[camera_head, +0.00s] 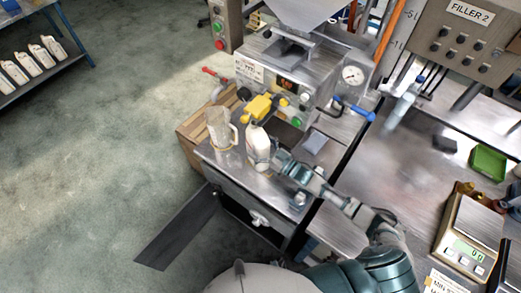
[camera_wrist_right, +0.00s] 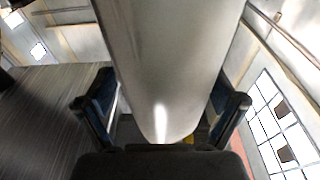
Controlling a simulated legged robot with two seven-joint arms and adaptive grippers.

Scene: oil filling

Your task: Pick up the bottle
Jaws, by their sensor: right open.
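A white bottle (camera_head: 258,147) with a label stands upright on the metal table in front of the filling machine. My right gripper (camera_head: 277,160) is at the bottle's right side, low on its body. In the right wrist view the bottle (camera_wrist_right: 172,60) fills the middle of the picture. The open fingers of my right gripper (camera_wrist_right: 163,112) stand on either side of it. A gap shows between the bottle and the left finger; contact on the right side cannot be told. My left gripper is not in view.
A clear jug (camera_head: 219,130) stands just left of the bottle. The filling machine (camera_head: 300,75) with a yellow nozzle part (camera_head: 257,106) is close behind. A scale (camera_head: 470,240) and a green tray (camera_head: 488,162) are on the right bench.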

